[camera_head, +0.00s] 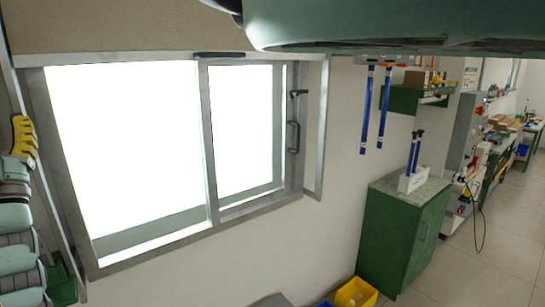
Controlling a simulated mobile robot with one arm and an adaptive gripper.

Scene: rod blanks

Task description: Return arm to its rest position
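My gripper is not in view. A large smooth grey-green shape crosses the top edge, very close to the camera. It looks like part of my own body, but I cannot tell which part. Two long blue rods (366,112) hang upright against the wall, right of the window. More blue rods with dark tops (413,152) stand in a white holder (412,181) on a green cabinet (392,235).
A wide bright window (210,150) fills the left wall. A yellow bin (356,293) sits on the floor at the bottom. A green wall shelf (402,101) holds boxes. Workbenches (498,160) line the right back. Tiled floor (470,275) is clear at lower right. Teal and yellow items stack at the left edge.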

